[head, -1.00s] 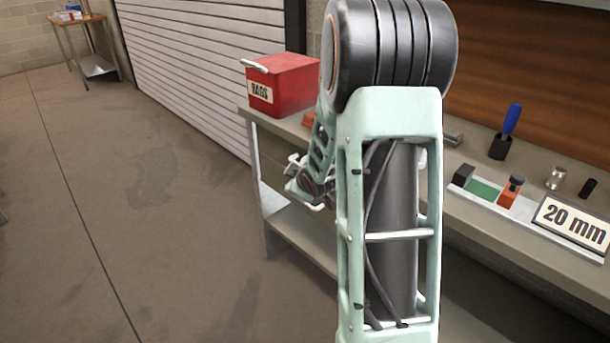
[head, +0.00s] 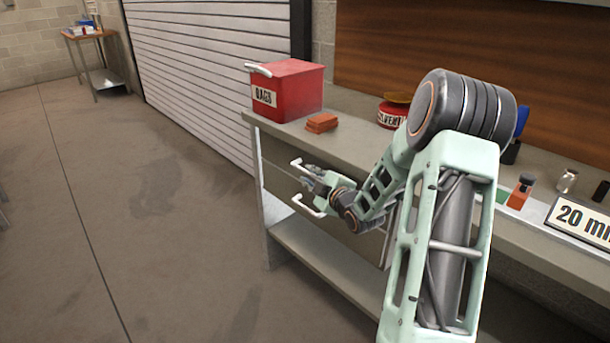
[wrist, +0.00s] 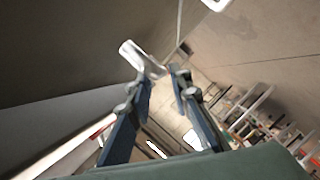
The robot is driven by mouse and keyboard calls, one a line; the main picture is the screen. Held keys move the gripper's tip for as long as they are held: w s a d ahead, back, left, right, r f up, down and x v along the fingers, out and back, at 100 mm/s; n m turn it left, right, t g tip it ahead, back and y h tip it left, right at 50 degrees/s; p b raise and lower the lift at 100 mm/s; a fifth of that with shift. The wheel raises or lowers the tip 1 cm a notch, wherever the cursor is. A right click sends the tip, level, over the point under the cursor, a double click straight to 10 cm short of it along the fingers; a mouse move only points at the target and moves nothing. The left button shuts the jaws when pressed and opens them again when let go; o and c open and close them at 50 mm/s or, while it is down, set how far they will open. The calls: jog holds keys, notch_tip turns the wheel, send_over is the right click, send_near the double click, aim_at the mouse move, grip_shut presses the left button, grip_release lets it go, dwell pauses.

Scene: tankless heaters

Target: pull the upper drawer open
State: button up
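Under the workbench top is a drawer front (head: 275,182) with two white bar handles, an upper one (head: 299,164) and a lower one (head: 306,208). The drawers look shut, though my arm covers part of them. My gripper (head: 308,174) is beside the handles, close to the upper one.
On the bench top (head: 352,146) stand a red box (head: 295,92) labelled "RAGS", orange blocks (head: 322,122) and a red tin (head: 391,114). A lower shelf (head: 315,258) runs beneath.

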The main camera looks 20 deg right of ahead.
jog(key=shift+x, duration=2.05)
jog(key=shift+c, duration=0.4)
grip_shut()
